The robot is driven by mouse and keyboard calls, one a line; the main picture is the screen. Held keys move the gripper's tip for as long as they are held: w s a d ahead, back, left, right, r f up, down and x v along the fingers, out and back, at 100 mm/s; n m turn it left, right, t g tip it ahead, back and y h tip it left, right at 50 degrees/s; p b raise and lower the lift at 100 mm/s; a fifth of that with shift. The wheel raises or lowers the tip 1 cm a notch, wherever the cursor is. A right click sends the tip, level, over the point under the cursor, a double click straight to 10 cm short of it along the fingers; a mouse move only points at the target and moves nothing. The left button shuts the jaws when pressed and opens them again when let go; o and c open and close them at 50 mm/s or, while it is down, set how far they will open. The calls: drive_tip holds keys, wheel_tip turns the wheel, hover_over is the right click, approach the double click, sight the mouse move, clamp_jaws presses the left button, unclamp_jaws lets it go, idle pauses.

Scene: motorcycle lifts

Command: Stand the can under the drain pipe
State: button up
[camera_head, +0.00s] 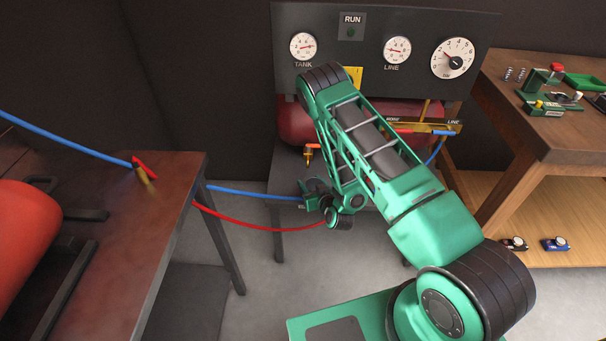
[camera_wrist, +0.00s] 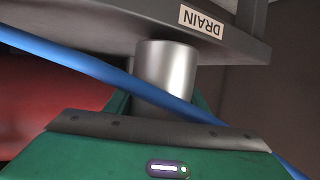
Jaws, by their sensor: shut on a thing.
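In the wrist view a plain silver-grey can (camera_wrist: 167,67) stands out from between the green fingers of my gripper (camera_wrist: 163,108). My gripper is shut on it. I cannot tell whether the can touches the bench. In the head view my gripper (camera_head: 316,188) is low, at the bench front, and I cannot make out the can there. A brass fitting, which looks like the drain pipe (camera_head: 308,154), hangs below the red tank (camera_head: 294,122), just above my gripper.
A blue hose (camera_head: 250,192) runs to the bench front beside my gripper and crosses the wrist view (camera_wrist: 75,62). A red hose (camera_head: 255,227) sags below it. The gauge panel (camera_head: 350,75) stands behind. A wooden workbench (camera_head: 515,115) is right, a brown table (camera_head: 150,215) left.

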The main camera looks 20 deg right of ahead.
drive_tip(key=shift+w+a+r, duration=0.1)
drive_tip(key=shift+w, duration=1.85)
drive_tip(key=shift+w+a+r, duration=0.1)
drive_tip(key=shift+w, duration=1.8)
drive_tip(key=shift+f, duration=0.8)
drive_tip(key=o, duration=1.1)
drive_tip(key=shift+f, duration=0.1)
